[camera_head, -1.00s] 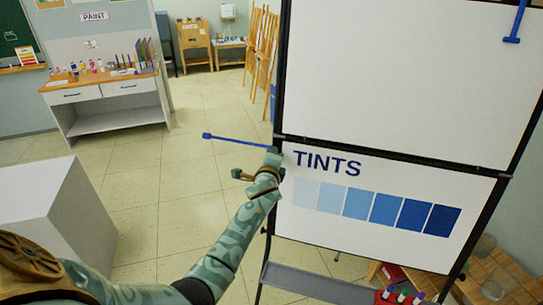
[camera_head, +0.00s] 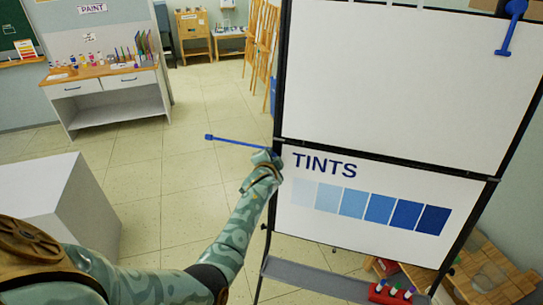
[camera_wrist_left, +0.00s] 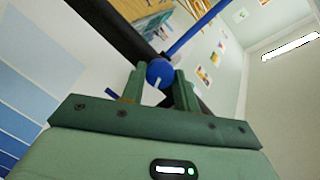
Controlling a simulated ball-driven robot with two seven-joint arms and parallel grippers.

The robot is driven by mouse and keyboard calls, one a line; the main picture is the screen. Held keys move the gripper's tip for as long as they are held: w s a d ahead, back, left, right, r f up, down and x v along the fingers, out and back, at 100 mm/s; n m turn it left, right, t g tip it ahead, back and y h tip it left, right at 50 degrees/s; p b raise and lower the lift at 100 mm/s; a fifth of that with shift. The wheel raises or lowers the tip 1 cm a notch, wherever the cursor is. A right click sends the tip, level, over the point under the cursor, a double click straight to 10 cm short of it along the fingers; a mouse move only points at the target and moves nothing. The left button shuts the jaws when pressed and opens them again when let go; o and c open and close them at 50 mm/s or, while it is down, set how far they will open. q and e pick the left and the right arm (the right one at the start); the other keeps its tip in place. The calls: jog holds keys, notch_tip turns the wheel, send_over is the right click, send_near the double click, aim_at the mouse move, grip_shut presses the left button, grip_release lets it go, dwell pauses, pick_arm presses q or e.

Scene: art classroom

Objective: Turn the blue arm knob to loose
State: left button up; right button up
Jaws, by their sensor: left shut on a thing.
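The blue arm (camera_head: 240,142) sticks out to the left from the side of the board's black frame. Its small square end is at the far left. In the left wrist view, the round blue knob (camera_wrist_left: 158,72) with a white mark sits between the fingertips of my left gripper (camera_wrist_left: 159,80). The blue arm (camera_wrist_left: 195,30) runs up and right behind it. In the head view my left gripper (camera_head: 267,160) is at the frame edge, shut on the knob, and hides most of it. My right gripper is not in view.
The white board with a "TINTS" chart (camera_head: 365,200) stands close on the right. Another blue arm (camera_head: 510,28) is at its upper right. A grey tray (camera_head: 318,281) runs below. A white block (camera_head: 55,205) stands at left. The floor between is clear.

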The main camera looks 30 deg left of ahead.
pick_arm(q)
jog(key=shift+f+n+p, duration=0.15)
jog(key=shift+n+p, duration=0.15)
jog(key=shift+n, duration=0.2)
jog(key=o, duration=1)
jog(key=shift+c, duration=0.2)
